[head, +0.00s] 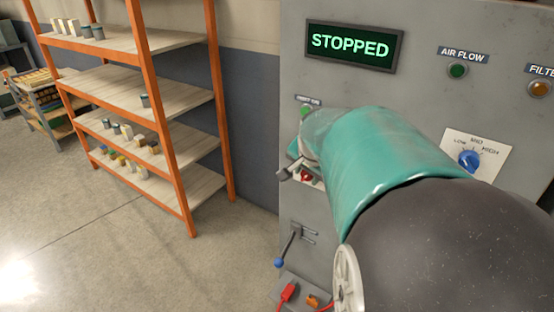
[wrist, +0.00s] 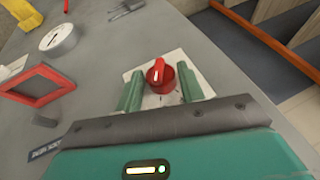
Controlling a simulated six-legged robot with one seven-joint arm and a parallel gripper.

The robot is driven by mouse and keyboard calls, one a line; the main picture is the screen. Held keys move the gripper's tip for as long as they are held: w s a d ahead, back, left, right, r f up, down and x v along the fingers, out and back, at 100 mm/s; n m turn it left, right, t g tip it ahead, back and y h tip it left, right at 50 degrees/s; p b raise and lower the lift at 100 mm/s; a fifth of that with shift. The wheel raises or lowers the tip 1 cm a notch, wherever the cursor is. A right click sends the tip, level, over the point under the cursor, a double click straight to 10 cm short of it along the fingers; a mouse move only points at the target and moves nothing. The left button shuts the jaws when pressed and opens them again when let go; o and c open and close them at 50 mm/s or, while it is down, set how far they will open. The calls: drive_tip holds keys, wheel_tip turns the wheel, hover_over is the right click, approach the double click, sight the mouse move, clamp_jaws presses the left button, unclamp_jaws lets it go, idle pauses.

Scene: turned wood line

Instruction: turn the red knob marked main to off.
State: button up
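A red knob (wrist: 160,79) with a raised grip bar sits on a white plate (wrist: 168,99) on the grey panel. Its bar points nearly straight up in the wrist view. My gripper (wrist: 160,72) is open, with one green finger on each side of the knob. Gaps show between the knob and both fingers in that view. In the head view my gripper (head: 296,166) is at the panel, and a bit of red knob (head: 306,176) shows below it. My arm hides most of the plate, and I cannot read its marks.
The panel has a green STOPPED display (head: 351,46), a green AIR FLOW lamp (head: 457,70), an amber lamp (head: 538,89) and a blue LOW-MID-HIGH knob (head: 469,160). A blue-tipped lever (head: 280,262) is below my gripper. An orange-framed shelf (head: 190,140) stands left, with open floor before it.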

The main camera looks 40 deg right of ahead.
drive_tip(key=c, duration=0.5)
drive_tip(key=shift+c, duration=0.2)
drive_tip(key=g+h, duration=0.1)
drive_tip(key=g, duration=0.2)
drive_tip(key=w+n+g+h, duration=0.1)
drive_tip(key=g, duration=0.1)
drive_tip(key=shift+a+g, duration=0.2)
drive_tip(key=shift+g, duration=0.2)
drive_tip(key=g, duration=0.1)
drive_tip(key=n+g+h, duration=0.1)
drive_tip(key=g, duration=0.1)
drive_tip(key=g+h, duration=0.1)
drive_tip(key=shift+w+a+f+g, duration=0.1)
drive_tip(key=shift+w+f+g, duration=0.15)
drive_tip(key=shift+g, duration=0.15)
drive_tip(key=shift+n, duration=0.3)
drive_tip(key=o, duration=1)
drive_tip(key=shift+r, duration=0.1)
